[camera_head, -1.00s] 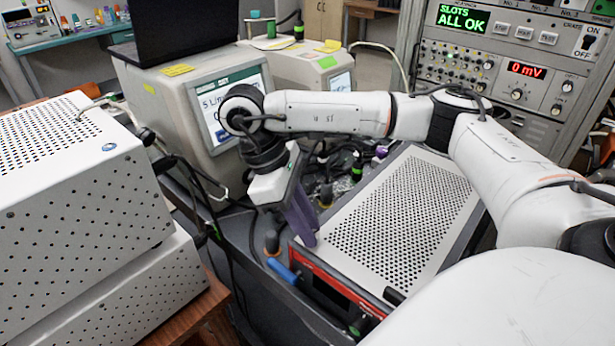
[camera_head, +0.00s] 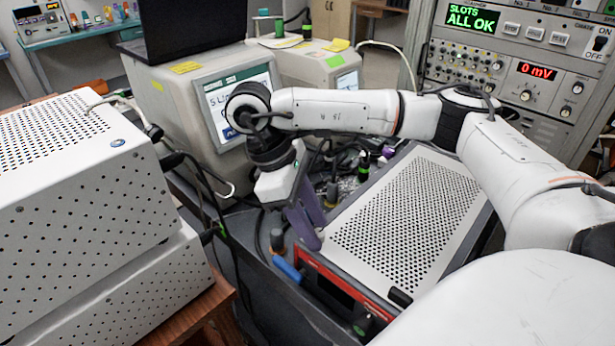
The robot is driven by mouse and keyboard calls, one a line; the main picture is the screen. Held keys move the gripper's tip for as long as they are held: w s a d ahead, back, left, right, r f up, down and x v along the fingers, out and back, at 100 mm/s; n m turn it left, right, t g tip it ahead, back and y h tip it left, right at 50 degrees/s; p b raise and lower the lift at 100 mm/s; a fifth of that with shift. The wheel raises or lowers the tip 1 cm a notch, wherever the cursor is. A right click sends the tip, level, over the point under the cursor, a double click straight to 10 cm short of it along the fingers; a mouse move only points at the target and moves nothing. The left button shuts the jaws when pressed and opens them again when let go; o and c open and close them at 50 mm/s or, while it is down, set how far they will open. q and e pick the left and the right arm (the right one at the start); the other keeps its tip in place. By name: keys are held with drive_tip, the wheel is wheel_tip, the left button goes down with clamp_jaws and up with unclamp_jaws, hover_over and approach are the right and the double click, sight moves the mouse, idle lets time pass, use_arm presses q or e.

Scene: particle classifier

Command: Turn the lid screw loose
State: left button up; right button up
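My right gripper (camera_head: 315,231) has two purple fingers and points down at the left edge of a perforated metal box (camera_head: 412,218). Its fingertips show a little apart, with nothing seen between them. They are just above the box's red-framed front corner; I cannot tell if they touch it. I cannot make out a lid screw; it may be hidden behind the fingers or too small. A grey-brown knob-like handle (camera_head: 277,240) and a blue handle (camera_head: 286,268) are just left of and below the fingers. My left gripper is not in view.
White perforated cases (camera_head: 85,200) stand at the left on a brown wooden top. A touchscreen instrument (camera_head: 175,110) is behind my forearm. Loose cables (camera_head: 205,180) run between. An instrument rack (camera_head: 515,90) reading "ALL OK" is at the back right.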

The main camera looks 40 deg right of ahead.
drive_tip(key=v, duration=1)
drive_tip(key=shift+a, duration=0.1)
idle(0.3)
